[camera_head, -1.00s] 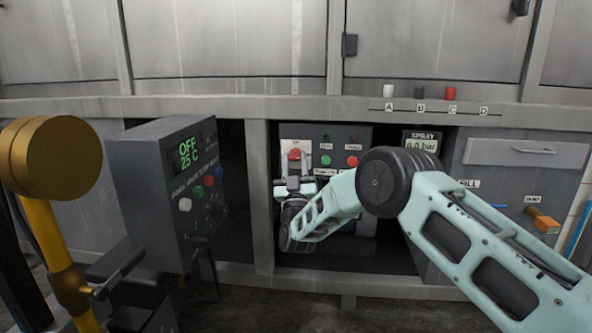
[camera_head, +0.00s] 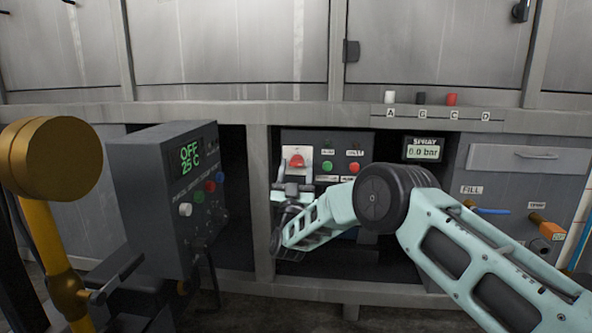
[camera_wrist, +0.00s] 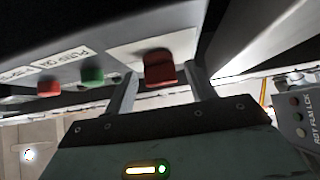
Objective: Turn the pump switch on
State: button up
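A dark control panel (camera_head: 335,139) stands in the opening under the counter. On its left, a red switch (camera_head: 297,160) sits on a white plate; it also shows in the wrist view (camera_wrist: 158,68). Right of it are green and red buttons with small labels that I cannot read surely; the green button (camera_head: 327,166) is nearest. My gripper (camera_head: 291,186) is just below and in front of the red switch. In the wrist view my gripper's two fingers (camera_wrist: 160,92) are apart, with the red switch showing between their tips. I cannot tell whether they touch it.
A grey box (camera_head: 165,190) with an "OFF 25 C" display stands at left, by a yellow post (camera_head: 48,230). A spray display (camera_head: 424,149) reads 0.0 bar. A blue fill handle (camera_head: 490,211) and an orange handle (camera_head: 546,222) are at right. The counter edge (camera_head: 320,115) overhangs the opening.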

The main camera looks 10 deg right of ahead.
dwell(0.3)
jog(key=shift+s+a+f+p, duration=0.15)
jog(key=shift+s+f+p, duration=0.05)
jog(key=shift+s+p, duration=0.1)
jog(key=p+v, duration=0.4)
jog(key=v, duration=1.2)
jog(key=shift+s+f, duration=0.15)
jog(key=shift+f, duration=0.1)
